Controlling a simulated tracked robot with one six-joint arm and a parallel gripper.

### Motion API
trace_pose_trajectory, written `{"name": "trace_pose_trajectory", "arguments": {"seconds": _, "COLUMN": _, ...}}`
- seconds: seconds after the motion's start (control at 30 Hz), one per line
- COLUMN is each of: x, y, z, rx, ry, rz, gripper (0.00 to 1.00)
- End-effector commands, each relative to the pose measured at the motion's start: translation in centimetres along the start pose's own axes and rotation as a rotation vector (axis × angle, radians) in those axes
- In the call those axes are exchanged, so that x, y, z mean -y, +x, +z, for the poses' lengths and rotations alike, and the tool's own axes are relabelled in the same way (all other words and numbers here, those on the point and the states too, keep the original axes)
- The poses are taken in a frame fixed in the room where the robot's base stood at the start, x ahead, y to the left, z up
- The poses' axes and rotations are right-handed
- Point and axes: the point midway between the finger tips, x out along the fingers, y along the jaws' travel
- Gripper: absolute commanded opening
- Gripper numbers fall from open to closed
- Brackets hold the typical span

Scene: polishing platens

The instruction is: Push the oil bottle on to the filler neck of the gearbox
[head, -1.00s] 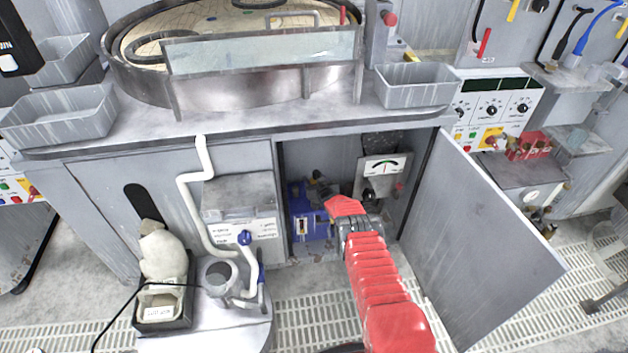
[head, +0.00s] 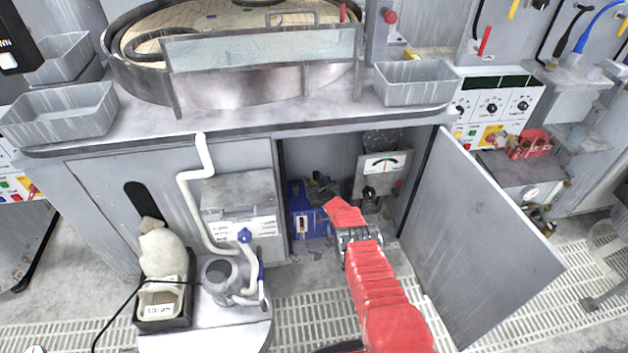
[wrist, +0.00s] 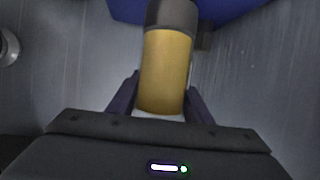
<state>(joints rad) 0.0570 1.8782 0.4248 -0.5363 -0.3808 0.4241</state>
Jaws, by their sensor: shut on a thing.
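The oil bottle (wrist: 165,72) is amber with a dark grey cap end pointing away from my wrist. My gripper (wrist: 161,92) is shut on it, with one dark finger on each side. The gearbox (head: 305,222) is a blue housing inside the open cabinet in the head view. A blue surface (wrist: 190,10) at the top of the wrist view lies just beyond the bottle's cap end. The filler neck is not clearly visible, and I cannot tell whether the bottle touches it.
The cabinet door (head: 480,235) stands open on the right. A gauge box (head: 384,165) hangs inside the cabinet, right of the gearbox. A grey unit (head: 240,210) with a white pipe stands left of the opening. Grated floor (head: 310,320) lies in front.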

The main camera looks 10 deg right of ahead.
Motion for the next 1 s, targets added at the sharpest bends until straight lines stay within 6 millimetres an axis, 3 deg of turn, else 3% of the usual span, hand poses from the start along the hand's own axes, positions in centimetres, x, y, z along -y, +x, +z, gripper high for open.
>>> {"name": "trace_pose_trajectory", "arguments": {"seconds": 0.63, "x": -0.05, "y": 0.35, "z": 0.97, "rx": -0.002, "ry": 0.000, "rz": 0.002, "gripper": 0.07}}
{"name": "trace_pose_trajectory", "arguments": {"seconds": 0.67, "x": -0.05, "y": 0.36, "z": 0.91, "rx": -0.002, "ry": 0.001, "rz": 0.002, "gripper": 0.48}}
{"name": "trace_pose_trajectory", "arguments": {"seconds": 0.93, "x": -0.05, "y": 0.35, "z": 0.99, "rx": 0.000, "ry": 0.000, "rz": 0.002, "gripper": 0.67}}
{"name": "trace_pose_trajectory", "arguments": {"seconds": 1.0, "x": -0.04, "y": 0.35, "z": 1.01, "rx": 0.000, "ry": 0.000, "rz": 0.002, "gripper": 0.67}}
